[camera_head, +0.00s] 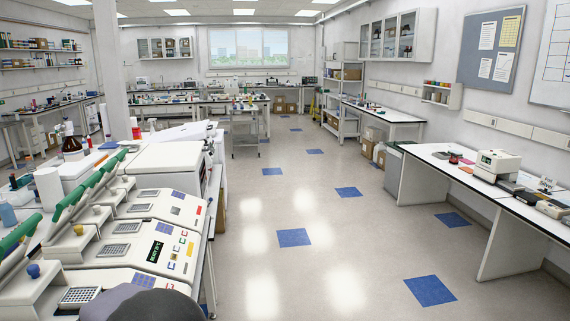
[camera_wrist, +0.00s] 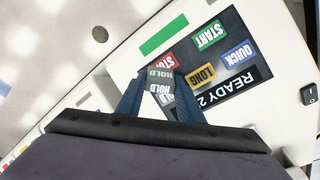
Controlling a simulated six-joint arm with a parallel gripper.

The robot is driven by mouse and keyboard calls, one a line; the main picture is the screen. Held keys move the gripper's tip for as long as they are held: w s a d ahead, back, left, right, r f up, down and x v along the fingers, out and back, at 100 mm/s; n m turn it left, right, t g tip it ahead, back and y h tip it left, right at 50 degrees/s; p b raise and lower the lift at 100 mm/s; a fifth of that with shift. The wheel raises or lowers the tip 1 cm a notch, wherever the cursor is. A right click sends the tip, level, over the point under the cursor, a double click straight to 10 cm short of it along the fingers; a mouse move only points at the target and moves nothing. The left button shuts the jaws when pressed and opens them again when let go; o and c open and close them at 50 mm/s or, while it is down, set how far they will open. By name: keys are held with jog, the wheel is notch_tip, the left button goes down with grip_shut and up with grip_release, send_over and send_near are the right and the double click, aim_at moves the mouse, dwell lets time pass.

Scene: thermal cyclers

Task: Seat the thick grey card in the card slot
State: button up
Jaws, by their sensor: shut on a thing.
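In the wrist view my gripper (camera_wrist: 159,88) has two dark blue fingers closed on a thick grey card (camera_wrist: 160,76) marked HOLD. The card sits between the fingertips, over the white front panel of a thermal cycler (camera_wrist: 120,65). A second HOLD marking shows lower between the fingers; I cannot tell whether it is on the same card. The card slot cannot be made out for certain. In the head view my fingers and the held card are not visible.
Beside the card are START (camera_wrist: 209,35), QUICK (camera_wrist: 238,56), LONG (camera_wrist: 202,76) and partly hidden STOP (camera_wrist: 162,63) labels. A black READY display (camera_wrist: 235,88) and black switch (camera_wrist: 308,94) lie right. In the head view, cyclers (camera_head: 150,205) with green lids line the left bench.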

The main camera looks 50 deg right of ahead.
jog(key=shift+w+a+r+p, duration=0.1)
jog(key=shift+w+r+p, duration=0.45)
jog(key=shift+w, duration=0.15)
jog(key=w+a+r+n+p, duration=0.1)
jog(key=w+r+p, duration=0.1)
jog(key=w, duration=0.2)
jog(key=w+a+r+n+p, duration=0.1)
jog(key=w+r+p, duration=0.1)
jog(key=w, duration=0.3)
jog(key=w+a+r+n+p, duration=0.1)
jog(key=w+a+r+p, duration=0.1)
jog(key=w, duration=0.2)
jog(key=shift+w+r+n+p, duration=0.2)
jog(key=shift+r+n+p, duration=0.15)
jog(key=shift+r+n, duration=0.05)
jog(key=w+a+r+n+y+p, duration=0.1)
jog(key=w+a+r+n+p, duration=0.4)
jog(key=w+a+p, duration=0.1)
jog(key=shift+w+a+p, duration=0.2)
jog(key=shift+w+p, duration=0.05)
jog(key=shift+p, duration=0.6)
jog(key=shift+r, duration=0.1)
